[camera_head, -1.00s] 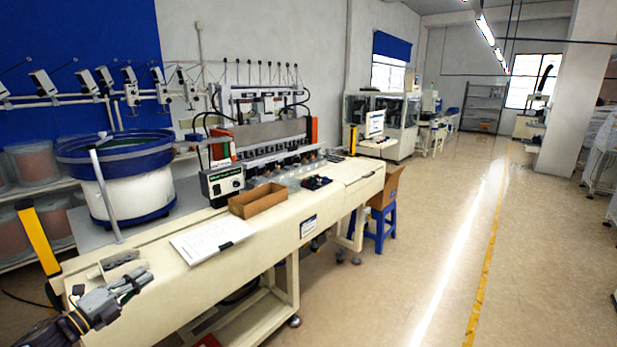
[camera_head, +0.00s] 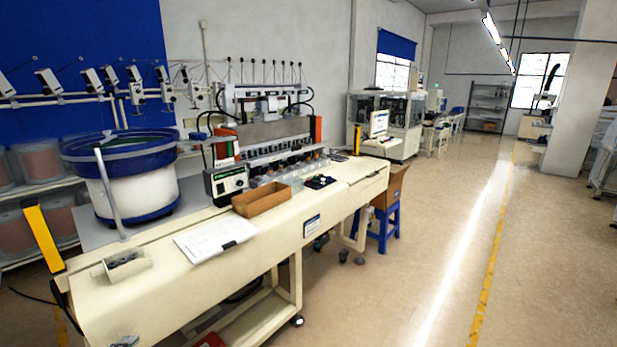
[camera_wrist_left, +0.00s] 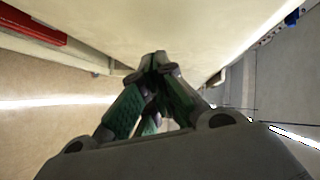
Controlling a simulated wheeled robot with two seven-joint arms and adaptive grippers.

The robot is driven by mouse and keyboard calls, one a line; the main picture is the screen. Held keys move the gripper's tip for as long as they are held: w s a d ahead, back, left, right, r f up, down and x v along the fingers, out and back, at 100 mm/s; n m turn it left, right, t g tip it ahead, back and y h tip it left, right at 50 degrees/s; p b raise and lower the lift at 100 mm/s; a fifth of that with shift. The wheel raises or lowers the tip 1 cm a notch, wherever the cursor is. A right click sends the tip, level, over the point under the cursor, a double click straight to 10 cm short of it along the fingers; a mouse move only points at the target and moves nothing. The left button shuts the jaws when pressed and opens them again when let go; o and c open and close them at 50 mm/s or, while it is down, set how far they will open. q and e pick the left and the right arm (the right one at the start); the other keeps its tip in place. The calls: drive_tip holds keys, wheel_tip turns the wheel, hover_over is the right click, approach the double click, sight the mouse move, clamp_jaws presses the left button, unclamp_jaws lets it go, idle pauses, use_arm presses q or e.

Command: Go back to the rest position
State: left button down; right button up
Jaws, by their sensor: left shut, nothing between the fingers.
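My left gripper (camera_wrist_left: 160,68) is shut and empty in the left wrist view, its dark green-padded fingers meeting at the tips. Beyond the fingertips is a plain cream surface of the workbench. In the head view only a small tip of the left gripper (camera_head: 126,341) shows at the bottom edge, by the front of the cream workbench (camera_head: 190,285). The rest of that arm is out of the picture. My right gripper is not in view.
On the bench are a small tray of parts (camera_head: 127,265), a clipboard with paper (camera_head: 217,240), an open brown box (camera_head: 262,198) and a control box (camera_head: 226,180). A white bowl feeder (camera_head: 130,185) stands behind. A blue stool (camera_head: 383,225) is beside the bench. Floor at right is clear.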

use_arm(q)
drive_tip(key=s+d+f+n+g+y, duration=0.1)
drive_tip(key=s+d+f+n+g, duration=0.15)
drive_tip(key=s+f, duration=0.65)
drive_tip(key=s+d+f+n+g+y, duration=0.15)
drive_tip(key=s+f+n, duration=0.3)
drive_tip(key=f, duration=0.85)
drive_tip(key=s+d+f+n+g, duration=0.2)
drive_tip(key=s+f+g, duration=0.1)
drive_tip(key=s+f, duration=0.65)
drive_tip(key=s+d+f+n+g, duration=0.1)
drive_tip(key=s+d+f+g, duration=0.1)
drive_tip(key=s+d+f, duration=0.3)
drive_tip(key=s+d+f+n+g+h, duration=0.1)
drive_tip(key=s+d+f+n+g, duration=0.1)
drive_tip(key=s+d+f, duration=0.4)
drive_tip(key=s+d+f+n+g, duration=0.1)
drive_tip(key=s+d+f+g, duration=0.2)
drive_tip(key=s+d, duration=0.9)
drive_tip(key=s+f, duration=0.3)
drive_tip(key=shift+d+f+n, duration=0.15)
drive_tip(key=shift+d+n, duration=0.15)
drive_tip(key=shift+n, duration=0.1)
